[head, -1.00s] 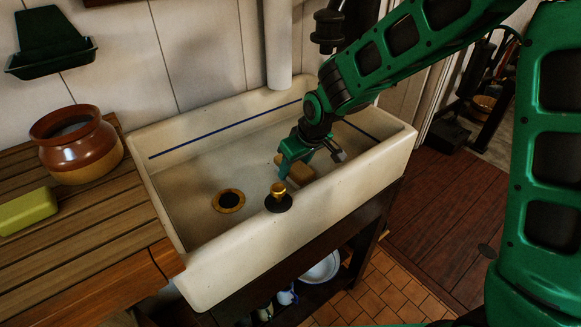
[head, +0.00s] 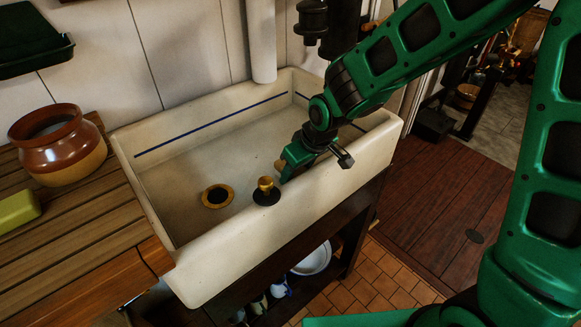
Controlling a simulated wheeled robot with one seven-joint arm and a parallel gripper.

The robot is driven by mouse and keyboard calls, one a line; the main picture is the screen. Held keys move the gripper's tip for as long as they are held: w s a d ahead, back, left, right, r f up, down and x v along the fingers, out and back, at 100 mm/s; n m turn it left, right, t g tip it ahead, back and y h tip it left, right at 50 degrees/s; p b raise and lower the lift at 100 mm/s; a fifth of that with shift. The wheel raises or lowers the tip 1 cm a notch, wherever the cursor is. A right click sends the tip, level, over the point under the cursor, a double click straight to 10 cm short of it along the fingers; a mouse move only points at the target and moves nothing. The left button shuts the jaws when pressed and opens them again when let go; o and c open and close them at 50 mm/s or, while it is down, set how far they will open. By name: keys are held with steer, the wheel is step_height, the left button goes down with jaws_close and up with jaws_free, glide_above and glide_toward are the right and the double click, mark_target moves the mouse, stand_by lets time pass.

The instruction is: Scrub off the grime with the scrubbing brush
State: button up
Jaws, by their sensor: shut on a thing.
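My gripper (head: 291,163) is inside the white sink (head: 228,262), low and close behind its near wall, right of the brass-knobbed plug. It is shut on the scrubbing brush (head: 279,165), a tan-brown block. Only a small part of the brush shows; the green finger and the near wall hide the rest. I cannot tell whether the brush touches the sink floor. The sink floor looks dull and greyish; I cannot make out a distinct patch of grime on it.
A black plug with a brass knob (head: 266,188) stands on the near rim. A brass-ringed drain (head: 218,196) is in the floor. Left, a wooden counter (head: 95,237) bears a brown jar (head: 58,150) and a yellow-green block (head: 17,210). A pipe (head: 260,40) rises behind.

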steer(key=shift+s+d, duration=0.35)
steer(key=shift+s, duration=0.15)
steer(key=shift+r, duration=0.15)
steer(key=shift+r, duration=2.95)
steer(key=shift+r, duration=1.45)
